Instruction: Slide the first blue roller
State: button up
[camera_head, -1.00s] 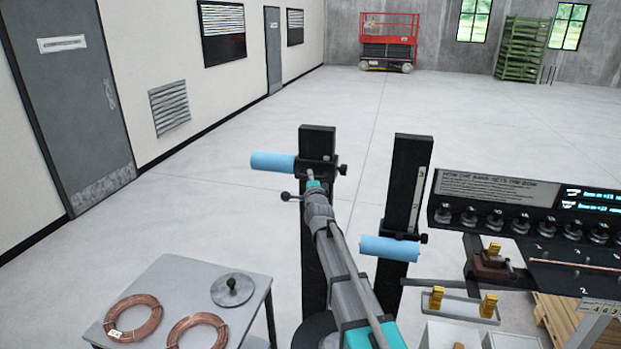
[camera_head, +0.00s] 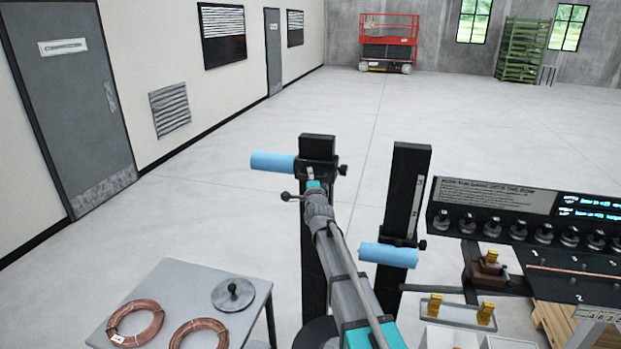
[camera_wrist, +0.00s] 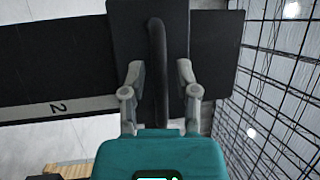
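A light blue roller (camera_head: 274,161) sticks out left from a dark carriage (camera_head: 315,173) near the top of the left black post (camera_head: 317,145). A second blue roller (camera_head: 389,254) sits lower on the right black post (camera_head: 409,190). I cannot tell from the pictures which is the first. My gripper (camera_head: 313,184) is at the left post's carriage. In the wrist view, my gripper (camera_wrist: 160,75) has its fingers on either side of a dark upright handle bar (camera_wrist: 157,50). A gap shows between the right finger and the bar. The left finger is close to it; contact is unclear.
A grey table (camera_head: 180,285) with copper coils (camera_head: 136,321) and a round disc stands at front left. A black panel with knobs (camera_head: 515,231) and a bench with brass pieces (camera_head: 486,313) stand right. A pale scale strip marked 2 (camera_wrist: 58,108) shows in the wrist view.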

jog(key=shift+f, duration=0.15)
dwell(0.3)
notch_tip(320, 180, down, 17)
jog(key=b, duration=1.7)
jog(key=b+v, duration=0.3)
jog(key=v, duration=1.1)
notch_tip(320, 180, down, 6)
jog(key=s+n+g+y, duration=0.1)
jog(key=n+g, duration=0.2)
jog(key=n, duration=0.1)
jog(key=shift+s+b, duration=0.3)
jog(key=shift+b, duration=0.1)
jog(key=shift+d, duration=0.1)
